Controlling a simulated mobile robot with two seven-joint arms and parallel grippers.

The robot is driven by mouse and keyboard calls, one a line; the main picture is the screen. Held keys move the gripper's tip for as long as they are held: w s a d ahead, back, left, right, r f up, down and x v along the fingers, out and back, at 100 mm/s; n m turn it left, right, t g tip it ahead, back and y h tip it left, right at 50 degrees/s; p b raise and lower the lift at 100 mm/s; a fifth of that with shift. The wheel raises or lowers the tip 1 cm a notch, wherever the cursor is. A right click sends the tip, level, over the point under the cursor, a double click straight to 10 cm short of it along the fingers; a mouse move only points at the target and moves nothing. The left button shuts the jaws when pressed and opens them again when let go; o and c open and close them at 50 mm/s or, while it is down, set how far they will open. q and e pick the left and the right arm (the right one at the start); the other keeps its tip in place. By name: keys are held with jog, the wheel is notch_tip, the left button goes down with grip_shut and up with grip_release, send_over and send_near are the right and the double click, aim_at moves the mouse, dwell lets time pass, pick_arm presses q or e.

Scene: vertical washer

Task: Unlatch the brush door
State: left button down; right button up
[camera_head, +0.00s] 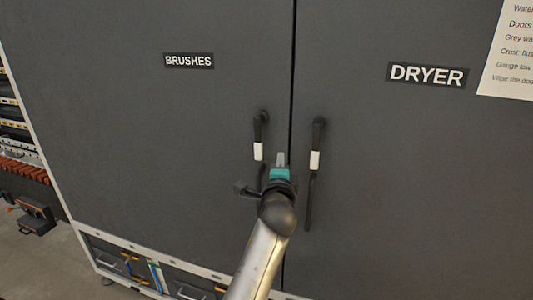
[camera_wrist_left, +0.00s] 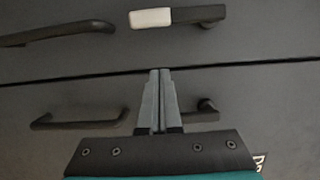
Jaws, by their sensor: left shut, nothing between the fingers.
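The brush door (camera_head: 130,130) is a dark grey panel labelled BRUSHES and looks closed. Its latch (camera_head: 261,128) is a black lever with a white tip, hanging straight down near the door's right edge. The same latch lies across the top of the left wrist view (camera_wrist_left: 208,14). My left gripper (camera_head: 281,158) is shut and empty, in front of the seam, right of and slightly below the white tip. In the wrist view its fingertips (camera_wrist_left: 160,72) point towards the latch, apart from it in the picture. My right gripper is not in view.
The dryer door (camera_head: 410,180) stands to the right, with its own white-tipped latch (camera_head: 318,135) and pull handle (camera_head: 308,203). The brush door's pull handle (camera_wrist_left: 55,33) is below its latch, partly hidden by my gripper in the head view. A shelf (camera_head: 12,110) stands at far left.

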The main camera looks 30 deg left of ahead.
aim_at(260, 135)
pick_arm(q)
jog(key=a, duration=0.1)
jog(key=w+a+p, duration=0.1)
jog(key=a, duration=0.3)
jog(key=shift+w+a+p, duration=0.15)
jog(key=shift+w+p, duration=0.15)
jog(key=shift+w, duration=0.1)
